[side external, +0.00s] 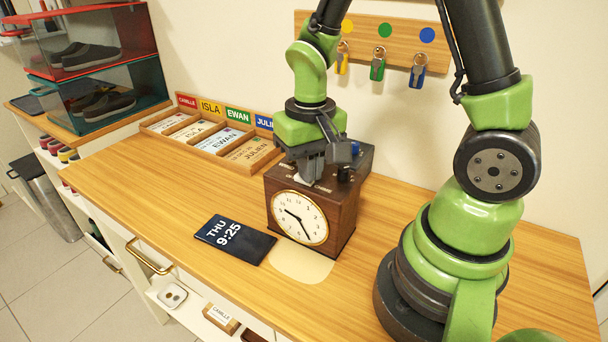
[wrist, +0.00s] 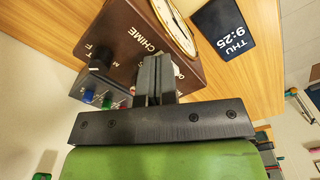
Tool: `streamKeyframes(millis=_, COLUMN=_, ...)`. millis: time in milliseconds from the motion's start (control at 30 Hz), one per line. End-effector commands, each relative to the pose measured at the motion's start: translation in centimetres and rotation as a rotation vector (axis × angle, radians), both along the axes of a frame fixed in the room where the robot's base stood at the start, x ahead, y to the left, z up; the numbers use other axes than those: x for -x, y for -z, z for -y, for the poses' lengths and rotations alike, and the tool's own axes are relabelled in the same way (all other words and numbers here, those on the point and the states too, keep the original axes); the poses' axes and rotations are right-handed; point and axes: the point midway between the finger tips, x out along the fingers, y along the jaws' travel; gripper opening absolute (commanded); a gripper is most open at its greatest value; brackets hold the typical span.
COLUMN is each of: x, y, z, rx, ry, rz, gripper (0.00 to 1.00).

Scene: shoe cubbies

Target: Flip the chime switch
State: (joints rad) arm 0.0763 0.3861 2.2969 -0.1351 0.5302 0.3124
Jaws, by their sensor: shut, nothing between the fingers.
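A dark wooden clock box (side external: 340,215) with a round white dial (side external: 299,217) stands on the wooden counter. In the wrist view the clock's top (wrist: 125,30) carries the printed word CHIME. My gripper (side external: 314,182) points down at the top of the clock, just behind the dial. In the wrist view my gripper's fingers (wrist: 155,75) are together and empty, close beside the CHIME lettering. The fingers cover part of the top there, so I cannot make out the chime switch or its position. I cannot tell whether the fingertips touch the clock.
A black knob (wrist: 101,58) and blue and green buttons (wrist: 107,102) sit at another part of the clock. A dark date display (side external: 235,239) lies in front-left. A name-card tray (side external: 215,135) is behind. Keys (side external: 378,66) hang on the wall rack.

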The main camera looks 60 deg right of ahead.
Motion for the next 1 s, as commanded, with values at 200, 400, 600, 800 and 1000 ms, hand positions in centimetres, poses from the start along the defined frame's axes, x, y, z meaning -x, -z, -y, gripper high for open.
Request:
streamKeyframes(millis=200, x=0.0, y=-0.4, z=0.0, rx=0.0, ry=0.0, rz=0.0, gripper=0.0)
streamKeyframes(millis=400, x=-0.1, y=-2.2, z=0.0, rx=0.001, ry=0.0, rz=0.003, gripper=0.0)
streamKeyframes(millis=600, x=-0.1, y=-3.9, z=0.0, rx=0.001, ry=0.0, rz=0.004, gripper=0.0)
streamKeyframes(millis=800, x=-0.1, y=-5.5, z=0.0, rx=0.001, ry=0.0, rz=0.003, gripper=0.0)
streamKeyframes(millis=1000, x=0.0, y=-6.8, z=0.0, rx=0.001, ry=0.0, rz=0.002, gripper=0.0)
